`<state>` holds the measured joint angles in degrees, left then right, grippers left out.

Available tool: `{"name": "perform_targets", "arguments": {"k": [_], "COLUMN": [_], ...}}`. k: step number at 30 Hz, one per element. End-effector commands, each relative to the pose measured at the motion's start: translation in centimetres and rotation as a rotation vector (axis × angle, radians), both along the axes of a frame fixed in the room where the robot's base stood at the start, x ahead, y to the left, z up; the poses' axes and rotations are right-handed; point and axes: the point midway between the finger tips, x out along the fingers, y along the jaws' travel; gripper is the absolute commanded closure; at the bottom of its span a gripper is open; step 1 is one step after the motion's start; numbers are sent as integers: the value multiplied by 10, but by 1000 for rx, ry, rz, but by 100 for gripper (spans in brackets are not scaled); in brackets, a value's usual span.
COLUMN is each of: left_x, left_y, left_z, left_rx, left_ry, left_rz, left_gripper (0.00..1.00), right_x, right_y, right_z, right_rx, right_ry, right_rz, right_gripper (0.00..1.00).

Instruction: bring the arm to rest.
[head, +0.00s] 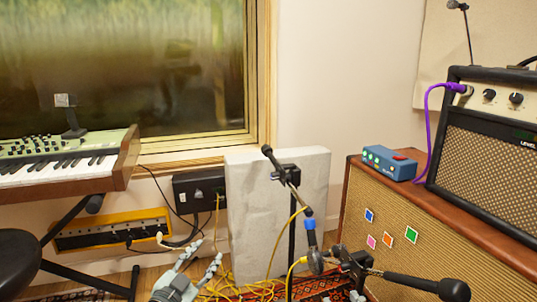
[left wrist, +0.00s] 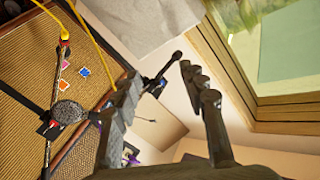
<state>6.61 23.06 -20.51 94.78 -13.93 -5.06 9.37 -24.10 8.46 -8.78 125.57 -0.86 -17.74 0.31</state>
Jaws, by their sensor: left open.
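My left gripper (head: 207,250) is low in the middle of the head view, with its grey fingers spread and nothing between them. It is in front of the grey-white panel and over the yellow cables on the floor. In the left wrist view the two fingers of the gripper (left wrist: 159,74) stand well apart, and a microphone stand shows beyond the gap.
A microphone stand (head: 291,235) and a microphone (head: 315,262) are close on the right. A speaker cabinet (head: 385,212) with a blue pedal (head: 389,162) stands further right. A keyboard (head: 70,165) and a black seat (head: 15,262) are left. Yellow cables (head: 245,290) cross the floor.

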Motion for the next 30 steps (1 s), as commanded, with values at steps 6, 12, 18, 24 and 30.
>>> {"name": "perform_targets", "arguments": {"k": [6,12,18,24,30], "left_x": [-117,-247,-332,-352,-352], "left_y": [65,96,106,108,108], "left_z": [-98,-149,-161,-164,-164], "left_rx": [-40,-33,-22,-17,-17], "left_ry": [556,974,1215,1272,1272], "left_rz": [334,505,579,595,595], "left_gripper": [58,58,58,58,58], "right_x": [-54,-126,-175,-187,-187], "right_y": [-53,-94,-115,-120,-120], "right_z": [-103,-156,-175,-180,-180], "right_rx": [-132,-208,-247,-255,-255], "right_ry": [539,905,1108,1157,1157], "right_rz": [-95,-166,-207,-216,-216], "right_gripper": [60,60,60,60,60]}}
